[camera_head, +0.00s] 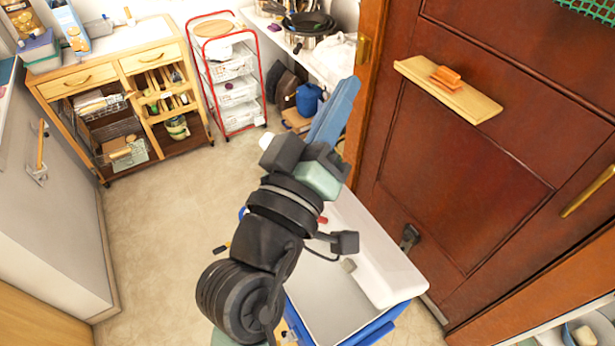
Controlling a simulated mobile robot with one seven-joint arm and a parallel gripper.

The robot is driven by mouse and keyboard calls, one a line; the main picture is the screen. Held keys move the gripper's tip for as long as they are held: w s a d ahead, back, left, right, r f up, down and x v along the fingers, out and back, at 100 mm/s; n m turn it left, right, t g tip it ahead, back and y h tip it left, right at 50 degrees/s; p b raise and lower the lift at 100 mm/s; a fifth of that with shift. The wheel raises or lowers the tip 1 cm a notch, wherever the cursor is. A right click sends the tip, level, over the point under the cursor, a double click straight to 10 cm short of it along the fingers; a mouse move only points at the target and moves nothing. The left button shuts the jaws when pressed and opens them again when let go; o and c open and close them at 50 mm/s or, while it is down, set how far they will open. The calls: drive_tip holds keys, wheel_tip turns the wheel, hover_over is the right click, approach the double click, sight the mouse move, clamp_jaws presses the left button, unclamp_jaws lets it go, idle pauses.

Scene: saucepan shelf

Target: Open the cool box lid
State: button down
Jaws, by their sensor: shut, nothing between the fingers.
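The cool box (388,327) stands on the floor in front of the brown door, at the lower middle. Its body is blue. Its top shows a thick white slab (385,262) on the right and a greyer flat area (325,300) on the left. My gripper (300,155) is shut and empty at the arm's upper end. In the picture it overlaps the space beyond the box; contact with the lid cannot be seen.
The brown door (465,175), with an orange clip on a wooden ledge (450,90), closes in the right side. A wooden cabinet (150,62) and a red-framed trolley (232,90) stand at the back. Bare floor (165,225) lies left of the box.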

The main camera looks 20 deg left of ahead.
drive_tip(key=s+a+f+n+g+y+b, duration=0.1)
drive_tip(key=s+a+f+n+b, duration=0.25)
drive_tip(key=f, duration=0.65)
drive_tip(key=s+a+f+n+y+b, duration=0.1)
drive_tip(key=s+a+f+n+b, duration=0.3)
drive_tip(key=f, duration=0.6)
drive_tip(key=s+a+f+n+g+y+b, duration=0.1)
drive_tip(key=s+a+f+n+y, duration=0.1)
drive_tip(key=s+f+n, duration=0.6)
drive_tip(key=w+d+m+p, duration=0.1)
drive_tip(key=w+p, duration=0.3)
drive_tip(key=w, duration=1.2)
drive_tip(key=shift+d+f+m, duration=0.25)
drive_tip(key=shift+f+m, duration=0.2)
drive_tip(key=shift+m, duration=0.2)
drive_tip(key=shift+w+r, duration=0.1)
